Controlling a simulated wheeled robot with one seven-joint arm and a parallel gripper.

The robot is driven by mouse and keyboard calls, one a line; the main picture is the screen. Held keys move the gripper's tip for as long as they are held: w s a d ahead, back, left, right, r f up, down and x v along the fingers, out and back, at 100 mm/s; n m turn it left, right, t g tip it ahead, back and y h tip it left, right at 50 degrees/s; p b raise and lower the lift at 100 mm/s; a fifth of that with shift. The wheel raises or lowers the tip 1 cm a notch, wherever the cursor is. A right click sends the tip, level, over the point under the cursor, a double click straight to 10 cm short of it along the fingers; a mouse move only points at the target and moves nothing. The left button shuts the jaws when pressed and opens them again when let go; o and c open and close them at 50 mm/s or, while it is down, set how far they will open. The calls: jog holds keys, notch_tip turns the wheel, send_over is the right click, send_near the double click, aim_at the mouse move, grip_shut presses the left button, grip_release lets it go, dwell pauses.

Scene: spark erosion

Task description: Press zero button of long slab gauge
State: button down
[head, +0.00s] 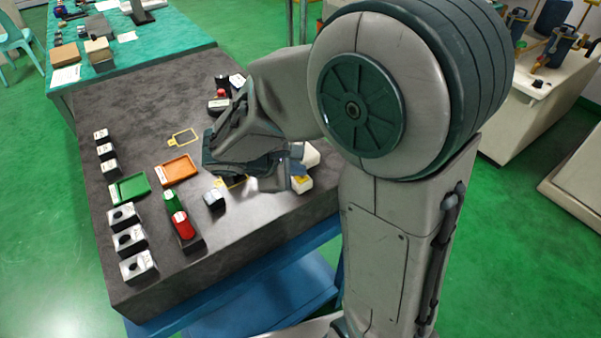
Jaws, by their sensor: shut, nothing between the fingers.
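My gripper (240,172) is low over the right part of the dark stone table, seen from behind and above. It is shut with nothing held, and its fingertips are mostly hidden by the hand. A small dark block with a pale top (214,199) stands just below and left of it. White and yellow pieces (303,180) show partly behind the hand. I cannot make out which thing is the long slab gauge or see its zero button. A dark device with a red knob (219,103) stands beyond the hand.
The stone table (140,80) holds a green tray (130,188), an orange tray (177,169), a dark base with green and red cylinders (184,226), and several small blocks (128,239) along the left. A yellow outline (184,137) marks the top.

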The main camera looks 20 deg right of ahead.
aim_at(299, 180)
jog(key=shift+r, duration=0.4)
notch_tip(299, 180, up, 6)
jog(key=p, duration=0.5)
jog(key=shift+r, duration=0.1)
dwell(0.7)
jog(key=shift+s+d+m, duration=0.2)
jog(key=shift+s+m, duration=0.05)
jog(key=shift+m, duration=0.05)
jog(key=s+r+m+y, duration=0.3)
jog(key=s+m+y, duration=0.5)
jog(key=s+m, duration=0.5)
jog(key=shift+s+d+g, duration=0.3)
jog(key=shift+d, duration=0.05)
